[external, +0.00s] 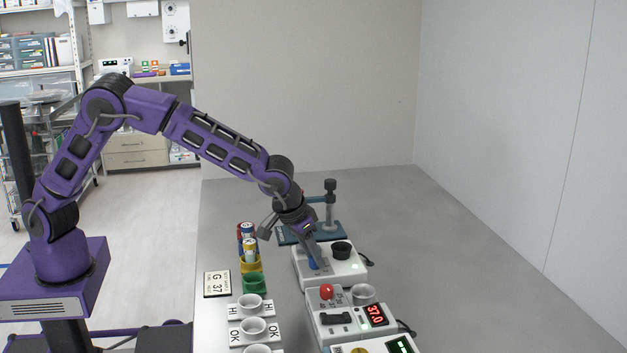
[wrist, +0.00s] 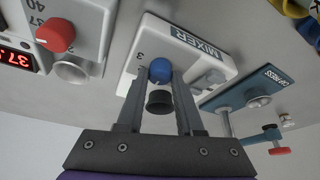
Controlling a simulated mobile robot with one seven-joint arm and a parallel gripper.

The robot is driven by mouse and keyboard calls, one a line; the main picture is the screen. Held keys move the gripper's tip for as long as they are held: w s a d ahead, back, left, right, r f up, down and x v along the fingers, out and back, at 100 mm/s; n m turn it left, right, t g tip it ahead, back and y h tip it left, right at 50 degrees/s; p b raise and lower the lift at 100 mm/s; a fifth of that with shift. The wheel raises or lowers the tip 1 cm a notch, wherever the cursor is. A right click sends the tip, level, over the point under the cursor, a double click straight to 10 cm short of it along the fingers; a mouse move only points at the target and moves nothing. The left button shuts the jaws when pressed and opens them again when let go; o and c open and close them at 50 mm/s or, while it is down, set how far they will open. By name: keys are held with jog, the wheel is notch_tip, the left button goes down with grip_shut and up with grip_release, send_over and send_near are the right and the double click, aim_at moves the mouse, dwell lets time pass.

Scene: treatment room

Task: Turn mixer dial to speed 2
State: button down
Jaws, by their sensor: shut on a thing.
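The mixer (external: 347,272) is a white box on the grey table, with a black round cup (external: 341,250) on top. In the wrist view its label MIXER shows on the white housing (wrist: 215,62). Its blue dial (wrist: 160,70) has a light pointer mark, and a digit 3 is printed beside it; the other digits are hidden or too small to read. My gripper (wrist: 159,77) is shut on the blue dial, one finger on each side. In the external view my gripper (external: 315,258) reaches down onto the mixer and partly hides the dial.
A device with a red knob (external: 326,291) and a red 37.0 display (external: 376,315) stands close in front of the mixer. The cap press (external: 329,205) stands just behind. The table's right side is clear.

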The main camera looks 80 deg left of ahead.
jog(key=m, duration=0.2)
jog(key=m+h, duration=0.1)
jog(key=shift+a+m+h, duration=0.2)
jog(key=shift+m+h, duration=0.1)
jog(key=shift+m, duration=0.1)
jog(key=shift+m+h, duration=0.9)
jog(key=shift+m, duration=1.4)
jog(key=c, duration=0.5)
grip_release()
jog(key=shift+c, duration=0.2)
